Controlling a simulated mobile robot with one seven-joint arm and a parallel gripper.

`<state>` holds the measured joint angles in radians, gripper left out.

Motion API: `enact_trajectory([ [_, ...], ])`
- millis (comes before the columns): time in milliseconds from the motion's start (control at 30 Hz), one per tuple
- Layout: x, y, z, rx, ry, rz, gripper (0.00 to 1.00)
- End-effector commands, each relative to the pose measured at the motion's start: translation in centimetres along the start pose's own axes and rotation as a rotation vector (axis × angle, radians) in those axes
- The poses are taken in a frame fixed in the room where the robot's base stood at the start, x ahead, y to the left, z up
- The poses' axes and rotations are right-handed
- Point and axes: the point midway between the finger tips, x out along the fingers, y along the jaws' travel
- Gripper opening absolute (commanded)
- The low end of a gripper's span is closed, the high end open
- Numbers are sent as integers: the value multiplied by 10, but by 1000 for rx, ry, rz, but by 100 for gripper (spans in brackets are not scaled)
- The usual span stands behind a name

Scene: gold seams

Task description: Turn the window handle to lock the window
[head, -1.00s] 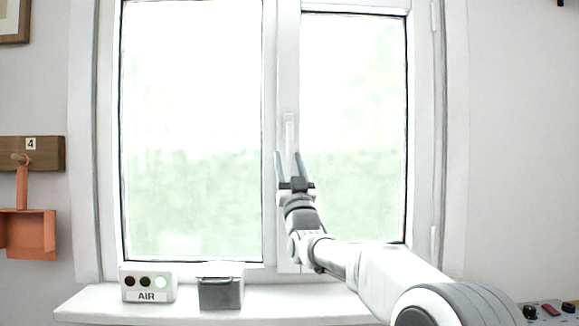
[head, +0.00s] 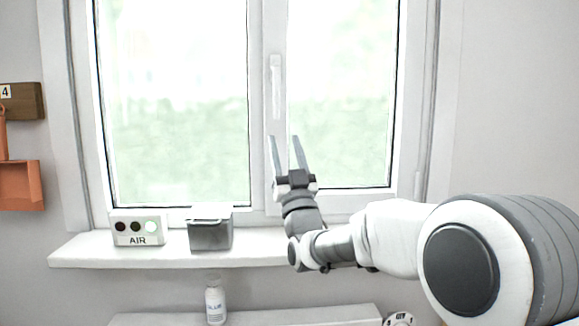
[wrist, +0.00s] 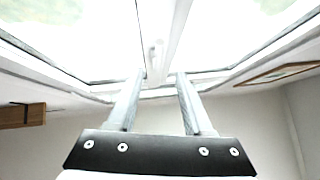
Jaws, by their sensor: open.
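The window handle (head: 276,88) is a white lever on the middle frame of the window (head: 345,100). It points straight down from its base. In the wrist view the handle (wrist: 156,58) shows beyond and between the fingers. My gripper (head: 284,138) is open and empty, with its fingers pointing up. In the head view its fingertips are a little below the lower end of the handle. In the wrist view the two fingers (wrist: 155,77) are spread apart with nothing between them. The gripper appears clear of the handle.
On the white sill (head: 80,250) stand an AIR box with lamps (head: 137,230) and a grey lidded bin (head: 210,234). A white bottle (head: 215,304) stands below. An orange holder (head: 20,185) hangs at the left wall. The space before the panes is clear.

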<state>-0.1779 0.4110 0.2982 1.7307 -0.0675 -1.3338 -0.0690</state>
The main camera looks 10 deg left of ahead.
Motion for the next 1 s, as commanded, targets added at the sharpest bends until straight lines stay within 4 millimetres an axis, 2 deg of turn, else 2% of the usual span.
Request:
enact_trajectory([
  [100,-19,0,0,0,-3,0,51],
  [333,-42,0,0,1,-1,0,51],
  [800,-46,0,-1,-2,-10,0,51],
  [1000,-48,11,-2,-45,-168,-1,51],
])
